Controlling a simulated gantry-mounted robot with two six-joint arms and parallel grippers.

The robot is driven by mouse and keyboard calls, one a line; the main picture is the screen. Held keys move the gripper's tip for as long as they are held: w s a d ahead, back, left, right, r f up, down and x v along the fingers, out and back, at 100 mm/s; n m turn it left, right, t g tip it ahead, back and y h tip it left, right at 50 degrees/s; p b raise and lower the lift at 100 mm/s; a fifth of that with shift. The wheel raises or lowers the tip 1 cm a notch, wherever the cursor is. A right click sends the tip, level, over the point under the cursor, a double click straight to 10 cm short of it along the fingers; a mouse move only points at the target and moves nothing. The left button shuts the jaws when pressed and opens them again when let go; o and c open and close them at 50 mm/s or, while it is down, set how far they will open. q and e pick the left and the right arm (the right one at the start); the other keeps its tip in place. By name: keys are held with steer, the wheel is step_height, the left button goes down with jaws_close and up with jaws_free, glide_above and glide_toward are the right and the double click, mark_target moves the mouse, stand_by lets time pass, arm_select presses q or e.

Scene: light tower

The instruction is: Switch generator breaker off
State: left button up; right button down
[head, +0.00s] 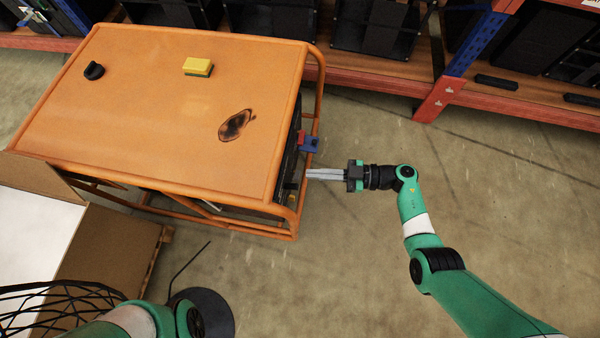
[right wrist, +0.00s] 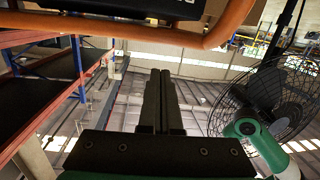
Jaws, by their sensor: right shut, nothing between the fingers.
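The generator (head: 170,110) is a large box with an orange top inside an orange tube frame, at the left of the head view. Its dark panel side faces right, with a red plug (head: 302,137) and a blue plug (head: 310,146) sticking out. My right gripper (head: 309,174) is shut and empty, its fingertips at the frame just below these plugs. In the right wrist view the closed fingers (right wrist: 161,80) point toward the orange frame tube (right wrist: 200,40) and the dark panel edge (right wrist: 140,8). The breaker switch cannot be made out. My left gripper is out of view.
A yellow and green sponge (head: 197,67), a black knob-like piece (head: 94,70) and a burn mark lie on the generator top. Shelving (head: 450,85) runs along the back. A cardboard box (head: 110,235) and a black fan cage (head: 50,300) are lower left. Floor to the right is clear.

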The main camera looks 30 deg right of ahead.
arm_select(q)
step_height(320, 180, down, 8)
steer(key=b, duration=0.5)
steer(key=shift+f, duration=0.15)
arm_select(e)
steer(key=s+d+f+m+t+h, duration=0.1)
steer(key=d+f, duration=0.2)
steer(key=f, duration=0.7)
steer(key=shift+s+d+m, duration=0.15)
steer(key=shift+s+m, duration=0.15)
steer(key=shift+m, duration=0.1)
steer(key=shift+f, duration=0.1)
